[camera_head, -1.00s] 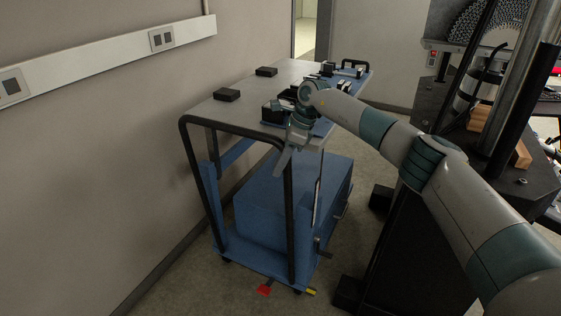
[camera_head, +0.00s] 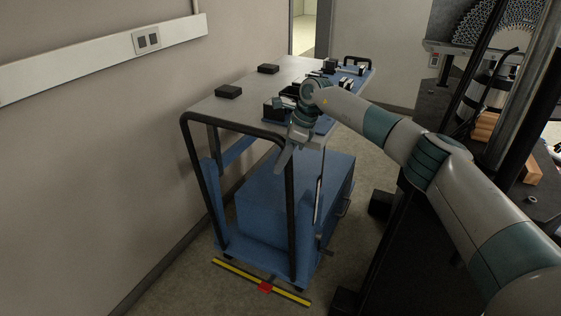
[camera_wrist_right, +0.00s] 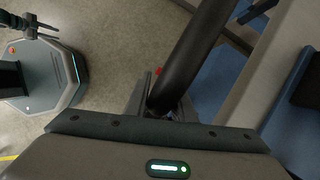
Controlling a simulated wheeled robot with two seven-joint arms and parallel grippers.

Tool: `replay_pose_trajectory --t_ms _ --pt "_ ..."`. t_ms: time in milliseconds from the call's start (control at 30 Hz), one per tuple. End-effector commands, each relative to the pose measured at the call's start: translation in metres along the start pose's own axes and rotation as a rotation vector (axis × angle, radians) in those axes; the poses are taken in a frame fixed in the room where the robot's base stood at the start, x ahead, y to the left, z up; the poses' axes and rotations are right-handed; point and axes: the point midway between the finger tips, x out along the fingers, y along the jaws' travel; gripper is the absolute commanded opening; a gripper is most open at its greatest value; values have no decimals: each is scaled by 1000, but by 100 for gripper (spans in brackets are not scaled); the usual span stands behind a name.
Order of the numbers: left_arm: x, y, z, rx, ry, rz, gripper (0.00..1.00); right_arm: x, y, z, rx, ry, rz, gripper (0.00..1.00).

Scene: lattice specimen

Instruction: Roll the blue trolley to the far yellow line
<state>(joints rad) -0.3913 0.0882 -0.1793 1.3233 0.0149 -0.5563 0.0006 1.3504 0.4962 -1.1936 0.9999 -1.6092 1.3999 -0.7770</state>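The blue trolley (camera_head: 232,247) stands upright along the left wall, with a grey top, a blue lower deck and a black tubular handle (camera_head: 230,126) at its near end. A yellow line (camera_head: 235,271) with a red patch (camera_head: 265,287) lies on the floor just before its near end. No second yellow line shows beyond the trolley in the head view. My right gripper (camera_head: 284,158) is at the right corner of the handle. In the right wrist view the black handle bar (camera_wrist_right: 190,55) runs between its fingers (camera_wrist_right: 165,105), which appear shut on it. My left gripper is out of view.
Black blocks (camera_head: 228,91) and small devices lie on the trolley top. A blue box (camera_head: 290,195) fills its lower deck. A dark machine bench (camera_head: 440,105) stands to the right, with a floor gap between. A doorway (camera_head: 305,30) opens at the back.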

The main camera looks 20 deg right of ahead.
Motion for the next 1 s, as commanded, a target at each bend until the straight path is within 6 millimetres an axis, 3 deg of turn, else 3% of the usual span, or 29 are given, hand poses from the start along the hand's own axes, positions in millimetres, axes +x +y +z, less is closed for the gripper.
replay_pose_trajectory --t_ms 33,100,133,667,900,1000 --pt "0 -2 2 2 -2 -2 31 4 2 -4 5 10 9 25" --pt "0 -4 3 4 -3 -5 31 4 2 -4 4 9 9 42" --pt "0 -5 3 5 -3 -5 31 4 2 -4 4 9 9 45" --pt "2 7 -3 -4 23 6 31 2 2 0 0 4 6 45" --pt "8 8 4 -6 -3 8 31 -32 1 -1 -1 2 3 45" --pt "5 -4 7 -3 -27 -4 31 -52 0 -2 1 3 2 45"
